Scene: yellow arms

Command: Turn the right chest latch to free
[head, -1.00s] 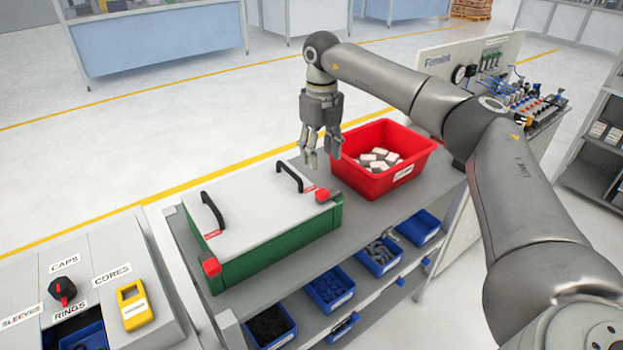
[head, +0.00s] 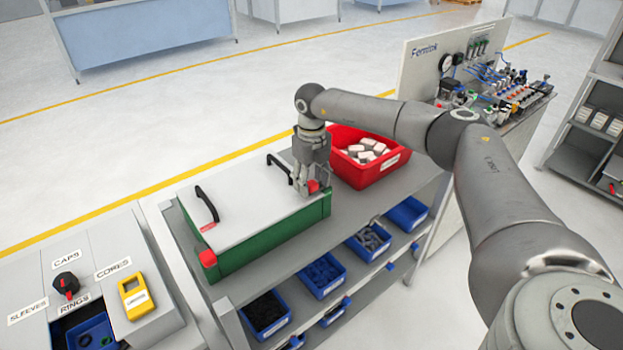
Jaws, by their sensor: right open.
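The green chest (head: 270,240) with a white lid (head: 245,208) stands closed on the grey bench. Its right latch (head: 313,186) is a red block at the front right corner, partly hidden by my right gripper. The left latch (head: 208,258) is a similar red block at the front left corner. My right gripper (head: 306,190) points down at the right latch, with its fingers open around or just in front of it; I cannot tell whether they touch it. My left gripper is not in view.
A red bin (head: 362,170) with white blocks stands just right of the chest. Two black handles, the left one (head: 206,204) clearer, rise from the lid. Blue bins (head: 320,277) fill the shelf below. A labelled panel with a yellow device (head: 135,297) stands at the left.

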